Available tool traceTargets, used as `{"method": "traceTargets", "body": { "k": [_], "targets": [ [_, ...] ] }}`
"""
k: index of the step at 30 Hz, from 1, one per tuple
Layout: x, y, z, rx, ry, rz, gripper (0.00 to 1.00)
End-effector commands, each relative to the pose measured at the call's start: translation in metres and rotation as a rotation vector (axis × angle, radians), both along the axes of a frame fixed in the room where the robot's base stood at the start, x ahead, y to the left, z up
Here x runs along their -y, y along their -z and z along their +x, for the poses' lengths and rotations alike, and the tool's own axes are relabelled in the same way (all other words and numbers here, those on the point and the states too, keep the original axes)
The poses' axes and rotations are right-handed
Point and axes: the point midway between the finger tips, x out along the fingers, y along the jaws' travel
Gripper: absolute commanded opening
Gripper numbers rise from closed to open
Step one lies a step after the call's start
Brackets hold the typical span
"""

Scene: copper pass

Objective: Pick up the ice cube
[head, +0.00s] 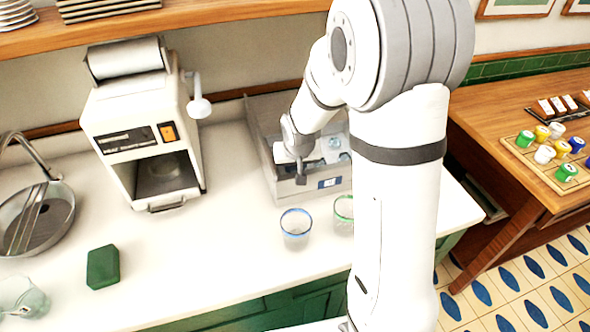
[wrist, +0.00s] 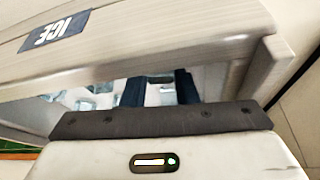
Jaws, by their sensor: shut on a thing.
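The grey metal ice bin (head: 262,150) stands on the white counter, and its wall with the blue ICE label shows in the wrist view (wrist: 180,46). My gripper (head: 301,176) reaches down into the bin. In the wrist view its two dark fingers (wrist: 160,92) show behind the bin's wall, shut on a pale, clear ice cube (wrist: 165,98) between them. The cube is mostly hidden by the wall and the gripper's body. Several other ice cubes show in the bin, one of them to the right of my gripper (head: 335,143).
Two clear glasses, one blue-rimmed (head: 296,231) and one green-rimmed (head: 343,212), stand before the bin. A white machine (head: 125,110) stands left. The counter's middle is clear.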

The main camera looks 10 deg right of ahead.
Motion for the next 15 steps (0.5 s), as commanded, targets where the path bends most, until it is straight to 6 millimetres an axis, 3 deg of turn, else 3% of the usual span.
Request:
{"method": "traceTargets", "body": {
  "k": [9, 15],
  "targets": [
    [0.0, -0.002, 0.0, 0.001, 0.0, 0.0, 0.05],
    [0.0, -0.029, 0.001, 0.007, 0.001, 0.001, 0.05]
  ]
}}
